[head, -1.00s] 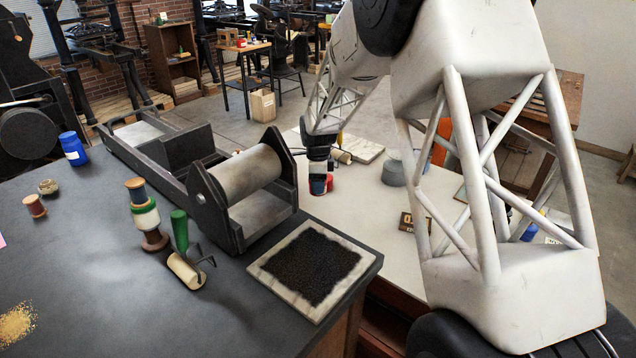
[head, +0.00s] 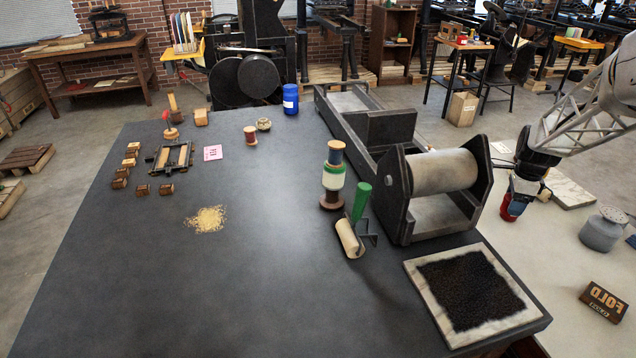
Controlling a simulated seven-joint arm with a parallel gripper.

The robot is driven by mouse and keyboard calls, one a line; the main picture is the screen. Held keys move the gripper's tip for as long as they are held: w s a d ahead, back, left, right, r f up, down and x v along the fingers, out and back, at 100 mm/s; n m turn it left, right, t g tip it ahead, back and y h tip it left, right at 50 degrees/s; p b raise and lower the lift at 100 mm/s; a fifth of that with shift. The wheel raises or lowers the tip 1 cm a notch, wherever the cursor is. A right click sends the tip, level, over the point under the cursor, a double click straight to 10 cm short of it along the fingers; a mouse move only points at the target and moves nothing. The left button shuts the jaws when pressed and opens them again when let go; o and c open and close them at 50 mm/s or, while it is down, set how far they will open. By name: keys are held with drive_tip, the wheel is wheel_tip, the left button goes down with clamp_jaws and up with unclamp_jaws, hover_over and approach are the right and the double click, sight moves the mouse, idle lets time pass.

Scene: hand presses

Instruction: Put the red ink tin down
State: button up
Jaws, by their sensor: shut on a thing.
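In the head view my gripper (head: 519,196) is at the right, pointing down beside the press roller's right end. It is shut on the red ink tin (head: 511,208), which shows as a small red shape under the fingers. The tin hangs over or near the pale table (head: 560,270); I cannot tell whether its base touches that surface. The fingers and wrist hide the tin's upper part.
The proof press (head: 440,195) stands just left of the tin. An inked slab (head: 420,285) lies in front on the dark table (head: 270,290). The dark table's front left is clear.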

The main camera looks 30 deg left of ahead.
drive_tip(key=shift+w+d+r+n, duration=1.9)
drive_tip(key=shift+d+r+n, duration=1.65)
drive_tip(key=shift+r+n, duration=3.35)
drive_tip(key=s+a+r+n, duration=0.1)
drive_tip(key=s+a+r, duration=0.25)
drive_tip(key=a, duration=1.35)
drive_tip(key=s+a+r+n, duration=0.2)
drive_tip(key=s+a, duration=0.2)
drive_tip(key=a, duration=1.3)
drive_tip(key=s+a+r+n, duration=0.15)
drive_tip(key=s+a, duration=0.25)
drive_tip(key=a, duration=1.2)
drive_tip(key=s+a+f+m, duration=0.1)
drive_tip(key=s+a+f, duration=0.5)
drive_tip(key=s, duration=0.5)
drive_tip(key=s+a+f+m, duration=0.1)
drive_tip(key=s+a+f, duration=0.5)
drive_tip(key=s, duration=0.5)
drive_tip(key=s+a+f+m, duration=0.1)
drive_tip(key=s+a+f, duration=0.4)
drive_tip(key=s+a, duration=0.3)
drive_tip(key=shift+s+f+m, duration=0.15)
drive_tip(key=shift+s+f, duration=0.05)
drive_tip(key=shift+s, duration=0.7)
drive_tip(key=shift+s+f+m, duration=0.1)
drive_tip(key=shift+s+f, duration=0.1)
drive_tip(key=shift+s, duration=0.65)
drive_tip(key=shift+w, duration=0.1)
